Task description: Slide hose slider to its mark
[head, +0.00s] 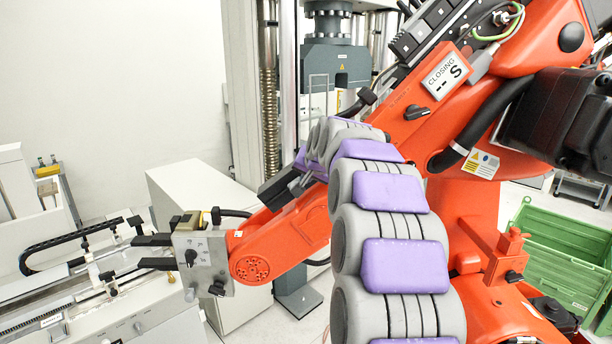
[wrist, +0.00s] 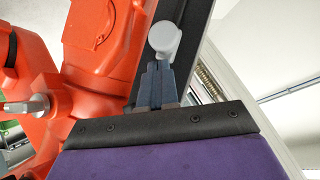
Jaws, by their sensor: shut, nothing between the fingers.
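My gripper (wrist: 156,68) shows in the wrist view with its two dark fingers together and nothing between them. Their tips end just below a pale round knob (wrist: 164,38), which sits along a dark strip beside an orange arm (wrist: 98,40). The knob may be the hose slider; I cannot tell for sure, nor whether the fingertips touch it. No mark for it is clear in either view. In the head view my grey and purple arm reaches up across the orange robot (head: 290,225), and its far end hides the fingers from clear sight.
A grey testing machine (head: 330,62) stands behind. A bench with rails (head: 110,295) is at left. Green crates (head: 560,250) stand at right. The orange arm's links crowd the space around my gripper.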

